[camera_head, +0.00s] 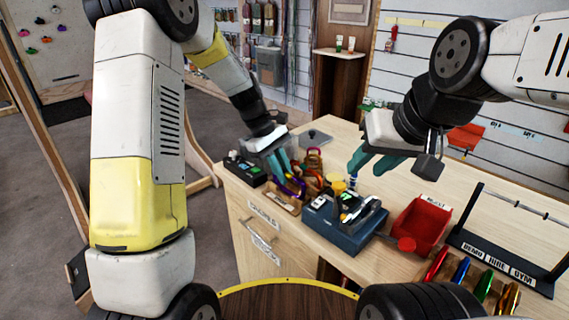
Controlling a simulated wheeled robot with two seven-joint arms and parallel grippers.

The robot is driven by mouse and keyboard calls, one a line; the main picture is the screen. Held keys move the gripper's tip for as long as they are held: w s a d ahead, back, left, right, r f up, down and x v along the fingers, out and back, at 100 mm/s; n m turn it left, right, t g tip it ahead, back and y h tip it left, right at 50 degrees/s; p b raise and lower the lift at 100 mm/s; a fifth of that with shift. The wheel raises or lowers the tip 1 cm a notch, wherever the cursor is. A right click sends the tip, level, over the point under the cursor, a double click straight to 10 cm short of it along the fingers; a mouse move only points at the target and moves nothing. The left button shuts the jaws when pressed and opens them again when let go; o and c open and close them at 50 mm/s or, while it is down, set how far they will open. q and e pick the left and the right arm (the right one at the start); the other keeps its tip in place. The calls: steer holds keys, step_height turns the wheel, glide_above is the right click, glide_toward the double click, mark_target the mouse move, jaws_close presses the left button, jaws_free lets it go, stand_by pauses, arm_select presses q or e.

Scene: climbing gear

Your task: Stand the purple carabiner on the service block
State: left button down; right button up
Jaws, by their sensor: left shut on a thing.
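The purple carabiner (291,188) is at the tips of my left gripper (281,166), over a small wooden tray (283,201) on the bench. The teal fingers are shut on it; the tray's contents partly hide its lower part. A dark blue block (331,230), which looks like the service block, sits to the right with small yellow-topped and black items on it. My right gripper (369,166) hangs above and behind the block. Its teal fingers look apart, with nothing seen between them.
A red bin (416,221) stands right of the block. A black rack (501,254) with a bar is at the right. A black device (246,170) sits at the bench's left end. The rear bench is mostly clear.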

arm_select(q)
steer(key=shift+f, duration=0.5)
steer(key=c, duration=1.3)
jaws_free()
steer(key=shift+c, duration=0.2)
